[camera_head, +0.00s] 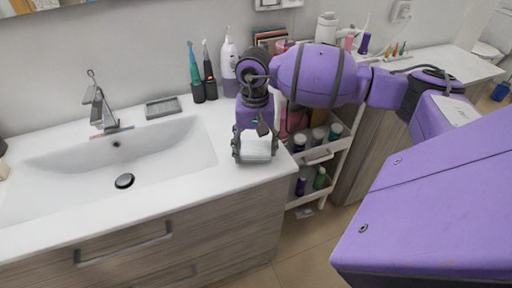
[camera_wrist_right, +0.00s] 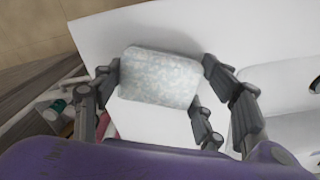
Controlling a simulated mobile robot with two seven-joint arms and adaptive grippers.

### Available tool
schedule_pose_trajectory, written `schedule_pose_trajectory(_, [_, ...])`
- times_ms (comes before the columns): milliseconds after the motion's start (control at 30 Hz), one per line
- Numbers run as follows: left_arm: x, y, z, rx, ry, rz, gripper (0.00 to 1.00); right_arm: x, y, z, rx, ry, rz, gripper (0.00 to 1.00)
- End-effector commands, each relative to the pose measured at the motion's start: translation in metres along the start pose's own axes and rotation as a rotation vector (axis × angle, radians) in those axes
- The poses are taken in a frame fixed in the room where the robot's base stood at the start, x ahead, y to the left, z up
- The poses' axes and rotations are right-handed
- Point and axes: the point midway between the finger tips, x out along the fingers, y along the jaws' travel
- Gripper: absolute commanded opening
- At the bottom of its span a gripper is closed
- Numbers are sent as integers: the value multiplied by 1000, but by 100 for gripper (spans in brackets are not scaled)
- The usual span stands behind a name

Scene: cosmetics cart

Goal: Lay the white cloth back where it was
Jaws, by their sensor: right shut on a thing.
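The white cloth (camera_wrist_right: 160,78) is a small folded pad with a faint grey pattern. In the head view the white cloth (camera_head: 257,149) is between the fingers of my right gripper (camera_head: 255,152), over the right end of the white washbasin counter (camera_head: 262,176). In the right wrist view my right gripper (camera_wrist_right: 160,85) has its fingers at the two short sides of the cloth, shut on it. I cannot tell whether the cloth touches the counter. My left gripper is not in view.
The sink basin (camera_head: 90,165) with its tap (camera_head: 100,105) lies to the left. A grey soap dish (camera_head: 163,107), electric toothbrushes (camera_head: 194,75) and a white bottle (camera_head: 229,62) stand along the wall. A white cart (camera_head: 333,150) with several bottles stands right of the counter.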

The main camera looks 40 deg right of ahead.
Motion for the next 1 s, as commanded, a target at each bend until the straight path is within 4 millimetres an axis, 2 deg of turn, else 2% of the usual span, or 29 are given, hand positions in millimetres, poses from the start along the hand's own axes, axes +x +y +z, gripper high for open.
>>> schedule_pose_trajectory(267, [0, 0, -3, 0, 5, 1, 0, 3, 0, -1, 1, 3, -1, 45])
schedule_pose_trajectory(400, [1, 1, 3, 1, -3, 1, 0, 9, 0, -1, 0, 2, 1, 45])
schedule_pose_trajectory(433, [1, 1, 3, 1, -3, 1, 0, 9, 0, 0, 0, 1, 1, 67])
schedule_pose_trajectory(567, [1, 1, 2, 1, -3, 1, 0, 7, 0, -1, 1, 2, 0, 84])
schedule_pose_trajectory(867, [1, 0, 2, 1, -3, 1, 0, 7, 0, -1, 1, 2, 0, 85])
schedule_pose_trajectory(1000, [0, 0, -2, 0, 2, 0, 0, -2, 0, -2, 1, 6, -2, 85])
